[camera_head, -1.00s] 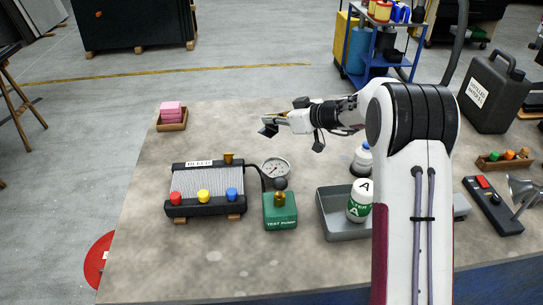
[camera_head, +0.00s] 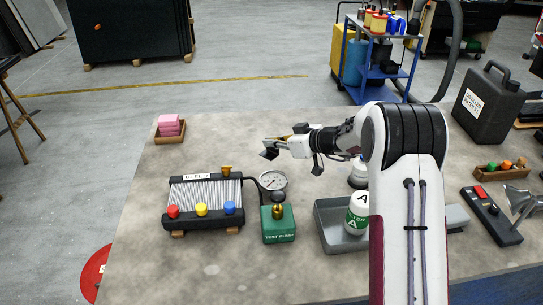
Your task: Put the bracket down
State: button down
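My gripper (camera_head: 283,149) is at the end of my arm, above the table, near the middle of the camera_head view. It points left and is small in the picture. A dark grey angled piece (camera_head: 269,153) shows at its tip, with a brass-coloured bit beside it. I cannot tell whether this piece is the bracket or part of the fingers, nor whether the fingers are closed on it. No bracket can be made out elsewhere on the table (camera_head: 225,135).
Below the gripper in the picture are a round gauge (camera_head: 273,180), a green test pump (camera_head: 278,224) and a bleeder unit (camera_head: 204,205) with coloured caps. A grey tray (camera_head: 333,230) holds a white-and-green bottle (camera_head: 358,212). Pink blocks (camera_head: 168,123) sit at the back left. The table's front left is clear.

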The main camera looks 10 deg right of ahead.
aim_at(278, 155)
jog(key=shift+f, duration=0.65)
jog(key=shift+f, duration=1.85)
jog(key=shift+f, duration=0.15)
jog(key=c, duration=2.3)
grip_release()
jog(key=shift+v, duration=6.05)
